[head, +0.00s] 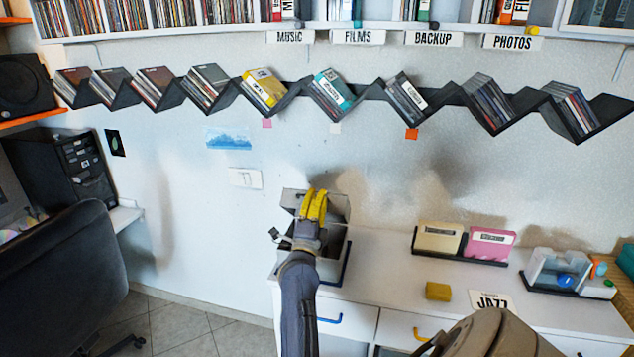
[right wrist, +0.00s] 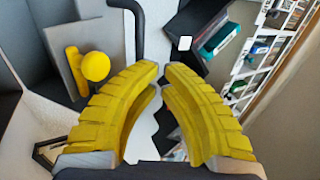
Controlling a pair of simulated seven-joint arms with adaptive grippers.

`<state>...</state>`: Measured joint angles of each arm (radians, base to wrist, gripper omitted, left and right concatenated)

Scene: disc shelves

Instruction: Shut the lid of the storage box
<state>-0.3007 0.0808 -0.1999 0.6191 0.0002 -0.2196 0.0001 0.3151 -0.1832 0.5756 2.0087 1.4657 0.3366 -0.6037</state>
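The grey storage box (head: 332,266) stands at the left end of the white cabinet, close to the wall. A grey panel that looks like its raised lid (head: 291,199) stands up at the back; my gripper hides part of it. My right gripper (head: 314,204), with yellow fingers, is in front of and over the box. In the right wrist view, its fingertips (right wrist: 161,66) nearly meet with nothing seen between them. That view also shows grey panels with a yellow round knob (right wrist: 96,66) left of the fingers. I cannot tell whether the gripper touches the lid. My left gripper is out of view.
A yellow block (head: 438,291) and a JAZZ card (head: 490,300) lie on the cabinet top. A holder with cream and pink cases (head: 461,243) and a clear organizer (head: 558,272) stand to the right. Zigzag disc shelves (head: 375,92) run along the wall above.

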